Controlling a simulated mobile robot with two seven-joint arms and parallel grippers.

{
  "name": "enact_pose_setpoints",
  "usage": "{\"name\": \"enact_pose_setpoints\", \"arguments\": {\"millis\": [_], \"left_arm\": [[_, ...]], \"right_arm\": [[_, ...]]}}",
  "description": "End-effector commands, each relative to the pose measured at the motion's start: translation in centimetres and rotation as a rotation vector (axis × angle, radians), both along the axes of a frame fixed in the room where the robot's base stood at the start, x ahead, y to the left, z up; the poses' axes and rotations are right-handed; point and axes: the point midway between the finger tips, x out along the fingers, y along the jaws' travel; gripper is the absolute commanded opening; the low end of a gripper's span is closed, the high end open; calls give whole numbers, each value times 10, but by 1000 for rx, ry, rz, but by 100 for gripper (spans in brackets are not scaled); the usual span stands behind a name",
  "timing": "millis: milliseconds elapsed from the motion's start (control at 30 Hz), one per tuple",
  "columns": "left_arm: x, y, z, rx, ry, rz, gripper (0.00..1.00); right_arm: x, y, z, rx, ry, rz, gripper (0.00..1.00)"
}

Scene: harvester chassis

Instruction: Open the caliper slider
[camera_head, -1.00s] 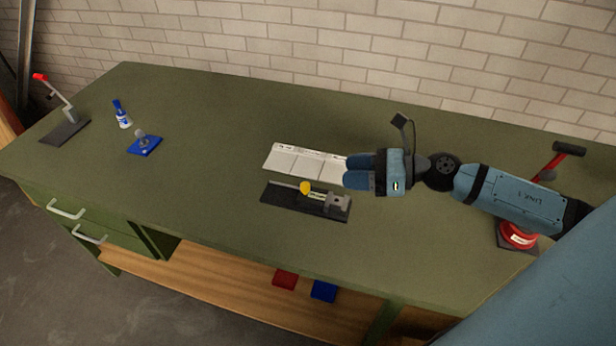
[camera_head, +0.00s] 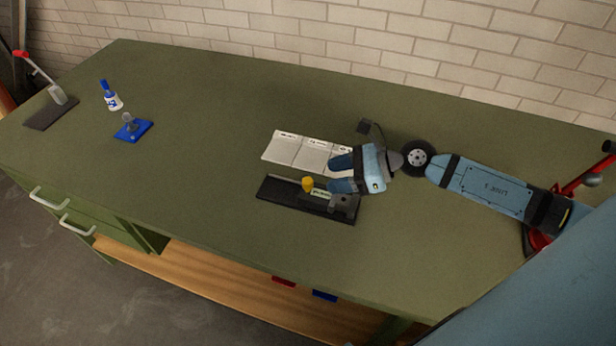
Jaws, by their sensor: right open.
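The caliper (camera_head: 338,202) lies on a black base plate (camera_head: 282,194) on the green workbench. A yellow knob (camera_head: 307,184) stands up near its middle, and a grey block sits at its right end. My right gripper (camera_head: 335,174) comes in from the right with its two blue fingers pointing left. It is open and empty, just behind and to the right of the yellow knob, over the back edge of the base plate. I cannot tell whether it touches the caliper. My left gripper is not in view.
A white sectioned tray (camera_head: 290,148) lies behind the base plate, partly covered by my gripper. A blue fixture (camera_head: 132,130), a blue-and-white bottle (camera_head: 110,97) and a red-handled lever (camera_head: 45,80) stand at the left. A red tool (camera_head: 575,190) stands at the right. The middle-left bench is clear.

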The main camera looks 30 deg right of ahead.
Motion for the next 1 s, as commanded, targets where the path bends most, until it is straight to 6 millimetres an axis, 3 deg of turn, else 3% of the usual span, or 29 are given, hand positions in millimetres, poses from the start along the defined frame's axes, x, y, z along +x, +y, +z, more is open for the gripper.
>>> {"name": "enact_pose_setpoints", "arguments": {"millis": [300, 767, 1000], "left_arm": [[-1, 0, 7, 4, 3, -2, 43], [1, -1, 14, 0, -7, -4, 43], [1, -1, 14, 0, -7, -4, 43]], "right_arm": [[29, 44, -19, 4, 1, -1, 51], [35, 54, -26, 1, 1, 1, 51], [35, 53, -26, 1, 1, 1, 0]]}}
